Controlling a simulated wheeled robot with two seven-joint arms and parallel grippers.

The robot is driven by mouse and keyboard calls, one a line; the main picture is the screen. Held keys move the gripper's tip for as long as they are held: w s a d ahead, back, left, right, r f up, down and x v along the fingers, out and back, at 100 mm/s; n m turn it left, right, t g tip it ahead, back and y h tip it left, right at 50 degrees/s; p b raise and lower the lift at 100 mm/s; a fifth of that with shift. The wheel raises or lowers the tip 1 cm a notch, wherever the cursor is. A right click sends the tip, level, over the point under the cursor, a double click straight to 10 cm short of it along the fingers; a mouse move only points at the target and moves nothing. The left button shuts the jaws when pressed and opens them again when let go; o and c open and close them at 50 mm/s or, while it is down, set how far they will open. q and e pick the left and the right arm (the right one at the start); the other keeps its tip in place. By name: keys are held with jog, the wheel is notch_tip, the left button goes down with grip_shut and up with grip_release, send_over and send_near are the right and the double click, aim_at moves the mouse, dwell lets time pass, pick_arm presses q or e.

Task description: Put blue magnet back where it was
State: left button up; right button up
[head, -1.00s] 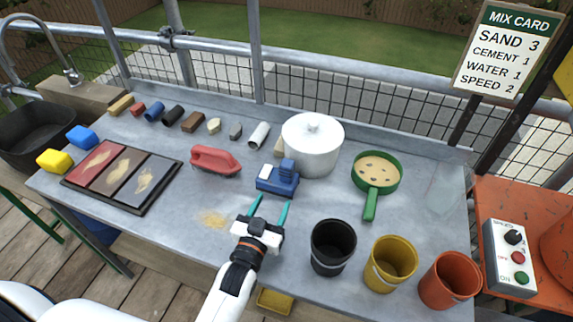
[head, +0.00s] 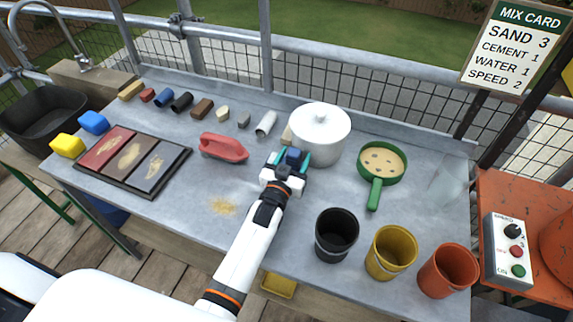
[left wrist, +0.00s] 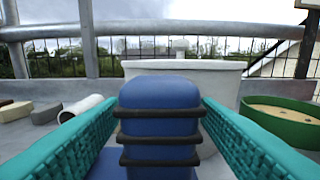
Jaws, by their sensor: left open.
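A blue block-shaped thing with a raised part, which I take for the blue magnet (head: 293,157), stands on the grey table in front of the white lidded pot. In the left wrist view the blue magnet (left wrist: 160,125) shows as an upright blue block with dark bands. My left gripper (head: 290,162) is open around it, with one teal finger on each side. In the left wrist view the fingers of the left gripper (left wrist: 160,140) flank the block. I cannot tell whether they touch it. My right gripper is not in view.
The white pot (head: 319,135) is just behind the magnet. A green sieve (head: 382,162) is to the right, a red float (head: 223,148) to the left. Black (head: 336,236), yellow (head: 391,252) and orange (head: 447,271) buckets stand at the front right. Sand lies on the table's clear middle.

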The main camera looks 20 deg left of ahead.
pick_arm(q)
grip_shut()
jog(key=shift+r, duration=0.1)
jog(key=shift+r, duration=0.15)
notch_tip(320, 180, up, 18)
dwell(0.7)
